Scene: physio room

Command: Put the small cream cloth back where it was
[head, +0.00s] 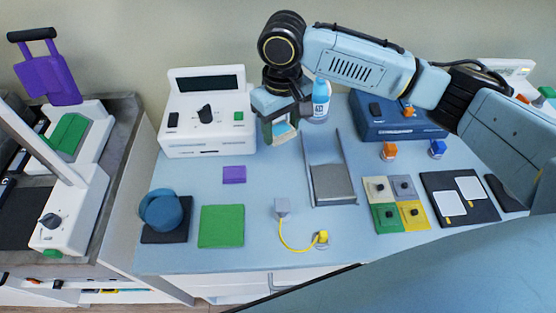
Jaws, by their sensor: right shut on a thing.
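My right gripper (280,128) comes in from the upper right and points down above the back of the blue table, in front of the white device. It is shut on a small pale, cream-looking thing, mostly hidden between the fingers; it appears to be the small cream cloth. It is held above the table top. A purple cloth (234,174) and a larger green cloth (221,226) lie flat on the table (270,185), left of the middle. My left gripper is out of view.
A white device (208,140) and a blue-capped bottle (320,100) stand behind. A grey tray (332,184), yellow cable (290,243), coloured knobbed squares (385,216) and black board (459,212) fill the right. A blue roll (160,211) sits front left. Bare table surrounds the purple cloth.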

